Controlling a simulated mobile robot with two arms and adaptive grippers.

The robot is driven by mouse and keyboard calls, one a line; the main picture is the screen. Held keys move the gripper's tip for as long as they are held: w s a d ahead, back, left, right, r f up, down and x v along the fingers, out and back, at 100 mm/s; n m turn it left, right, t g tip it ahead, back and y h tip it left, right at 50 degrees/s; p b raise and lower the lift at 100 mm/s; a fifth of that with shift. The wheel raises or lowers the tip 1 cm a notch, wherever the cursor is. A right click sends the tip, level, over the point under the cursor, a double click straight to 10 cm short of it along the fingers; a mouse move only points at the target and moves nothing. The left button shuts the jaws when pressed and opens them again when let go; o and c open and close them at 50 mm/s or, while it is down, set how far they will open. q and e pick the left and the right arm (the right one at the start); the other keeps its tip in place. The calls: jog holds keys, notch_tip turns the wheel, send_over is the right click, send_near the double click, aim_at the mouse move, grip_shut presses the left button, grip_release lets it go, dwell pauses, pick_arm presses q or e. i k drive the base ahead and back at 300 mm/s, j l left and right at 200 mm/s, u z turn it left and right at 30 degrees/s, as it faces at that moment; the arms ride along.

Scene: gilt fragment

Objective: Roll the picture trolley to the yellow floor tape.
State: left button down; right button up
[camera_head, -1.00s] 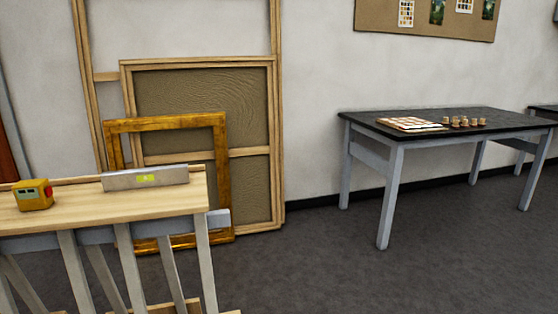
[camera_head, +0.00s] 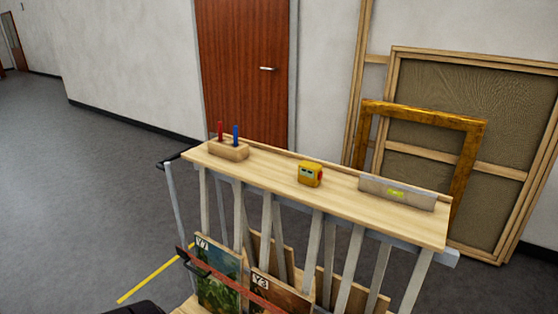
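The picture trolley (camera_head: 330,190) stands close in front of me, with a long wooden top shelf on grey slats. Its lower part holds several paintings, among them ones marked Y1 (camera_head: 216,277) and Y3 (camera_head: 275,293), with a red strap (camera_head: 230,282) across them. A black handle (camera_head: 172,160) shows at its left end. The yellow floor tape (camera_head: 155,275) lies on the floor left of the trolley, and part of it may be hidden. Neither of my grippers can be made out. A dark shape at the bottom left edge is not clear.
On the trolley top are a wooden block with red and blue tools (camera_head: 228,150), a yellow device (camera_head: 310,174) and a spirit level (camera_head: 397,192). A gilt frame (camera_head: 471,125) and stretcher frames (camera_head: 480,55) lean on the wall behind. A brown door (camera_head: 243,65) is shut. Floor at left is clear.

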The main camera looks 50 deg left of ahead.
aim_at(270, 172)
jog(key=k+j+u, duration=0.15)
jog(key=j, duration=0.9)
jog(key=k+j+u, duration=0.1)
jog(key=j, duration=1)
jog(key=k+j+u, duration=0.15)
jog(key=j, duration=1)
jog(key=k+j+u, duration=0.15)
jog(key=j, duration=0.95)
